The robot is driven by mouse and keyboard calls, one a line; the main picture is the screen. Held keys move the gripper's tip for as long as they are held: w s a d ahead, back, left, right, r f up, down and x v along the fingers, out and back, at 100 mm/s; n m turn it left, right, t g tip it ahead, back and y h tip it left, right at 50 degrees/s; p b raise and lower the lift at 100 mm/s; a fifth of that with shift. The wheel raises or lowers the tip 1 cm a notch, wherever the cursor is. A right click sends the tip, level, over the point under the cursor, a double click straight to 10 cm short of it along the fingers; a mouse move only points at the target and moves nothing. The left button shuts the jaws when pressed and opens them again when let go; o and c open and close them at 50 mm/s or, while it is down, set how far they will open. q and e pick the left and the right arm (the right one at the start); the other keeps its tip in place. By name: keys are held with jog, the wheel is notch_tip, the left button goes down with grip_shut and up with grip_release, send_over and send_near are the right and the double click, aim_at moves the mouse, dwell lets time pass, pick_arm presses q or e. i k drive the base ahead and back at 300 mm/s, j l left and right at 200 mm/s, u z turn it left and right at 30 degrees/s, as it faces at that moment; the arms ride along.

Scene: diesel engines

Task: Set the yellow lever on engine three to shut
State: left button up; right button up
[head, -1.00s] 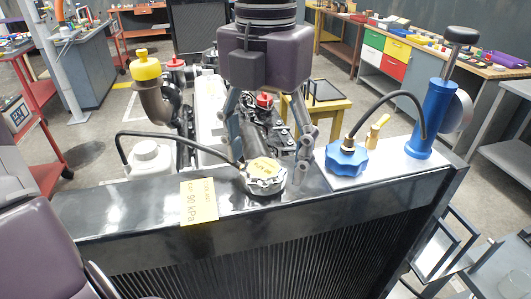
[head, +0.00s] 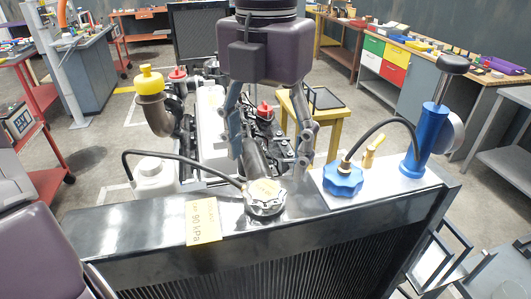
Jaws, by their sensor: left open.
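My left gripper (head: 269,160) hangs in the upper middle of the head view, its two fingers spread wide and nothing held. Past its fingers lies an engine (head: 211,125), standing behind a black radiator (head: 330,228). A small yellow lever (head: 372,147) rises at a slant from the pale plate on the radiator's right top, between a blue knob (head: 343,178) and a blue pump (head: 425,140). The lever is to the right of my left gripper, apart from it. No engine number is readable. My right gripper is not seen.
A silver radiator cap (head: 265,197) with a black hose sits below the gripper. A yellow 90 kPa tag (head: 203,222) hangs on the radiator. A yellow-capped pipe (head: 152,95) stands at left. A yellow stool (head: 328,125) and a drawer bench (head: 385,65) are behind.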

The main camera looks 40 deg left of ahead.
aim_at(371, 148)
jog(key=k+j, duration=0.75)
jog(key=j, duration=0.2)
